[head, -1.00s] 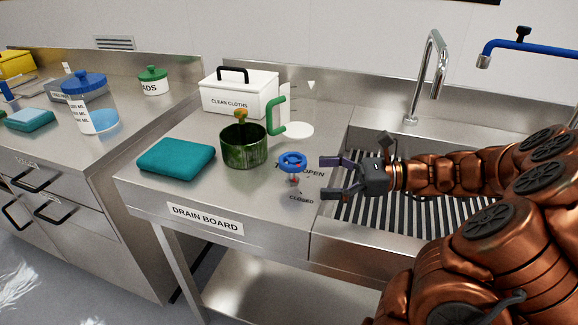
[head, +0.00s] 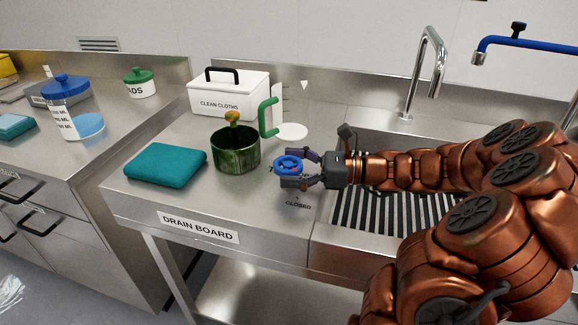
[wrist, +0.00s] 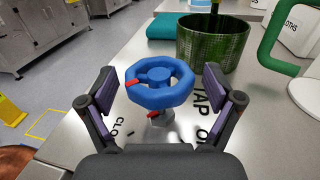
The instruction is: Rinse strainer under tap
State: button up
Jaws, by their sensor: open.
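A blue tap handwheel (head: 288,165) with a red mark stands on the drain board, beside the lettering "TAP", "OPEN" and "CLOSED". In the wrist view the handwheel (wrist: 160,82) sits between the fingers of my gripper (wrist: 163,98), which are spread on either side with gaps. In the head view my gripper (head: 302,169) is at the wheel from the right. The green mesh strainer (head: 236,150) stands upright on the drain board left of the wheel, and shows behind it in the wrist view (wrist: 212,45).
A folded teal cloth (head: 166,165) lies left of the strainer. A green-handled clear jug (head: 268,117) and a white "CLEAN CLOTHS" box (head: 229,95) stand behind. A blue pipe tap (head: 530,44) is at upper right. The board's front edge is clear.

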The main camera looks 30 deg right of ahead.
jog(key=c, duration=1.1)
jog(key=shift+c, duration=0.2)
jog(key=shift+r+p, duration=0.1)
jog(key=shift+p, duration=0.3)
jog(key=shift+r+n+g+y+p, duration=0.1)
jog(key=shift+n+g+y+p, duration=0.3)
jog(key=shift+n+g+p, duration=0.25)
jog(key=n+g+y+p, duration=0.1)
jog(key=n+g+p, duration=0.1)
jog(key=g+p, duration=0.1)
jog(key=shift+g+p, duration=0.25)
jog(key=shift+p, duration=0.1)
jog(key=shift+f, duration=0.2)
